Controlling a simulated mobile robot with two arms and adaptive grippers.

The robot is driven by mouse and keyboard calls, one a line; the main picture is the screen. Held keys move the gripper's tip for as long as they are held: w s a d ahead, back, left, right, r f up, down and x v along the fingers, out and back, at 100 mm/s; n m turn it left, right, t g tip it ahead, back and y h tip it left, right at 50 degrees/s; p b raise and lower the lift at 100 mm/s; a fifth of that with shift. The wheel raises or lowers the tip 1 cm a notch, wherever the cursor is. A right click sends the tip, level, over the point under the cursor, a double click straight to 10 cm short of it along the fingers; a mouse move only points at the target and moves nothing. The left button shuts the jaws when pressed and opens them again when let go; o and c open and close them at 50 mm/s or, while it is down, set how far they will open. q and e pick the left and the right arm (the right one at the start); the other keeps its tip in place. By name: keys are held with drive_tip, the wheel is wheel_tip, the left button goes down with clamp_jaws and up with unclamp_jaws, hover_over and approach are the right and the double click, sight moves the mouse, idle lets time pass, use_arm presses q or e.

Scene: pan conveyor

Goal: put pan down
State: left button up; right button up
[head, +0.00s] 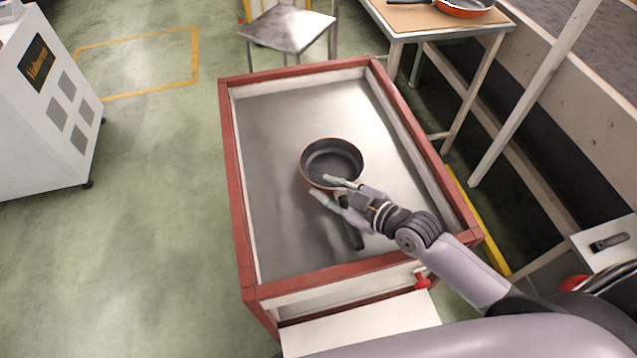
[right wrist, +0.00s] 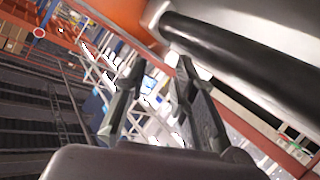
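An orange-red pan (head: 332,160) with a dark inside sits upright on the metal bed of the red-framed table (head: 270,215), near its middle. Its black handle (head: 352,236) points toward the front edge. My right gripper (head: 325,188) is beside the pan, over the root of the handle, and covers part of it. Its two fingers are spread with a gap between them. In the right wrist view, the fingers (right wrist: 160,75) are apart with nothing between them, and the black handle (right wrist: 240,70) passes alongside them. My left gripper is not in view.
The metal bed around the pan is clear, with raised red edges on its sides. Another orange pan (head: 464,6) stands on a table at the top right. A metal stool (head: 288,28) is behind the bed, and a white cabinet (head: 45,100) is at the left.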

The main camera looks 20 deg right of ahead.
sight(341, 196)
drive_tip(key=shift+v, duration=1.8)
